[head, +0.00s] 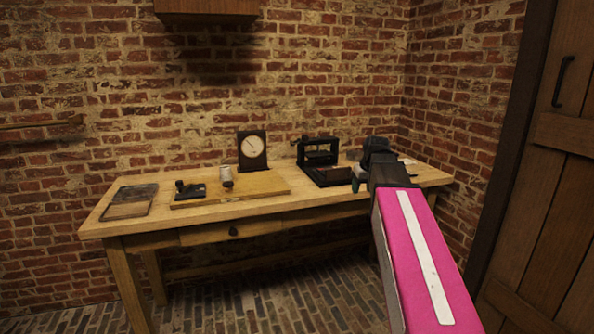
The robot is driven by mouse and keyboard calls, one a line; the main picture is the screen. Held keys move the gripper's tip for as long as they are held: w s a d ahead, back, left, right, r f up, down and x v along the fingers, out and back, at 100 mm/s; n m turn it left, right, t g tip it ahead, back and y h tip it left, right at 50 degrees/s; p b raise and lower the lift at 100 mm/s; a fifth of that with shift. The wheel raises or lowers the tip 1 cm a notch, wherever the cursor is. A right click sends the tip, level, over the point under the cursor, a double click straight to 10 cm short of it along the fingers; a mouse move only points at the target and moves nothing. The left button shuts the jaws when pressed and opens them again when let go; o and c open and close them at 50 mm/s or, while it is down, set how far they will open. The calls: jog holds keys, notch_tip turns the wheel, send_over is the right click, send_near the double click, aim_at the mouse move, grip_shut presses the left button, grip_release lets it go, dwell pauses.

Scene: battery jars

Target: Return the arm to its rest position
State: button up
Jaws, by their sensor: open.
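My arm (422,255), pink with a white stripe, reaches from the lower right toward the right part of the wooden table. My gripper (370,160) is the dark end of it, over the table's right end and just right of a black press-like device (319,158). It is open. I see nothing held in it, but its fingers are small, dark and partly hidden by the arm. A small dark greenish shape shows beside the wrist; I cannot tell what it is.
The wooden table (300,205) stands against a brick wall. On it are a dial gauge (252,150), a wooden board (262,185) with a small pale jar (226,177) and a black device (189,190), and a slate-like tray (127,211). A wooden door (545,200) is at right.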

jog(key=s+a+f+m+g, duration=0.1)
jog(key=s+f, duration=0.5)
jog(key=f, duration=0.4)
jog(key=s+a+f+m+g, duration=0.1)
jog(key=s+f, duration=0.4)
jog(key=f, duration=0.6)
jog(key=s+a+f+m+g+h, duration=0.1)
jog(key=s+a+f, duration=0.1)
jog(key=s+f, duration=0.4)
notch_tip(320, 180, down, 5)
jog(key=shift+s+a+r+g, duration=0.1)
jog(key=shift+s+a+g, duration=0.2)
jog(key=shift+s+a, duration=0.05)
